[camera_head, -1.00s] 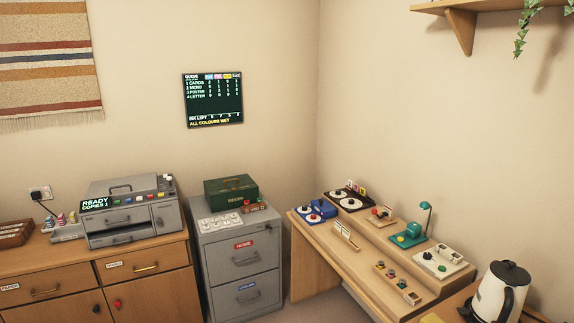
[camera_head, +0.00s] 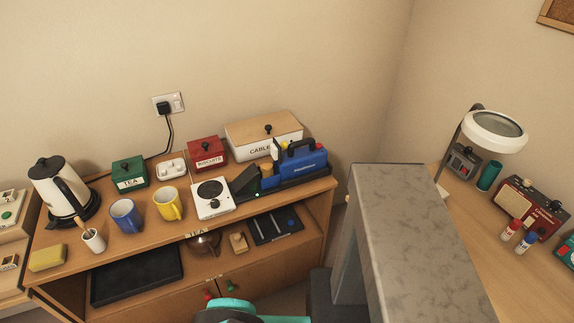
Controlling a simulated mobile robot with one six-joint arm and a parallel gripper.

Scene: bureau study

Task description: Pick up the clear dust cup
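A blue handheld vacuum (camera_head: 303,166) with a black handle lies in a black tray at the right end of the wooden counter. A dark wedge-shaped piece (camera_head: 246,182) sits at its left, with a small orange-tan part (camera_head: 267,170) between them. I cannot tell for sure which part is the clear dust cup; the dark wedge may be it, at this size. My gripper's fingers are not in view. A teal and black shape shows at the bottom edge, and I cannot tell what it is.
Left of the vacuum stand a white hotplate (camera_head: 212,198), a yellow mug (camera_head: 168,204), a blue mug (camera_head: 126,216) and a kettle (camera_head: 62,192). A cable box (camera_head: 262,134) stands behind. A grey mottled block (camera_head: 405,230) rises between the counter and the right desk (camera_head: 470,230).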

